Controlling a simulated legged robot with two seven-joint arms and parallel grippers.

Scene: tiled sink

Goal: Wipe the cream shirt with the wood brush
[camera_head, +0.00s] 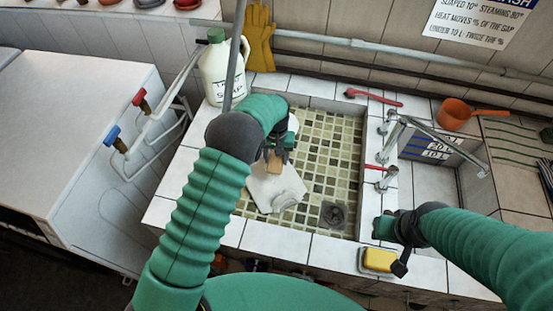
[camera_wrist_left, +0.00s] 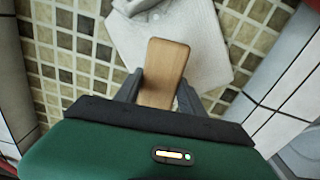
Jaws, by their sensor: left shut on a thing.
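A yellow sponge (camera_head: 379,260) lies on the front ledge near my right arm. The drain (camera_head: 333,215) is uncovered.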

